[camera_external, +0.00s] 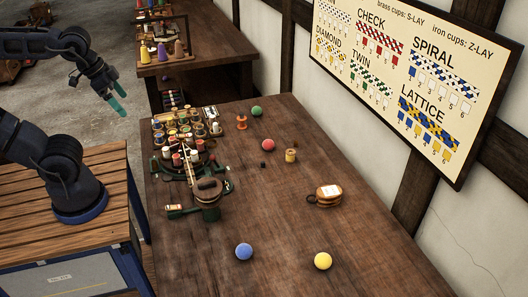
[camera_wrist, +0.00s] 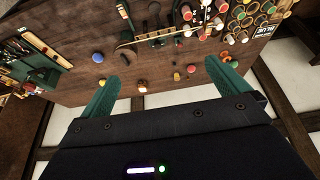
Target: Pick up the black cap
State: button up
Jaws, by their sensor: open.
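Two small dark pieces lie on the brown worktable (camera_external: 225,231) in the external view. One small black piece (camera_external: 263,165) is left of the wooden spool, and another (camera_external: 278,151) is just behind it. Either may be the black cap; they are too small to tell. My gripper (camera_external: 116,106) is raised to the left of the table, well away from both pieces. In the wrist view my gripper (camera_wrist: 160,70) has its two green fingers wide apart with nothing held between them. I cannot make out the cap clearly there.
Red (camera_external: 268,145), green (camera_external: 257,111), blue (camera_external: 244,251) and yellow (camera_external: 323,261) balls lie on the table. A braiding stand (camera_external: 206,190) and crowded cups (camera_external: 186,125) fill the left side.

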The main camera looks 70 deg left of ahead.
jog(key=c, duration=1.3)
jog(key=shift+o, duration=0.2)
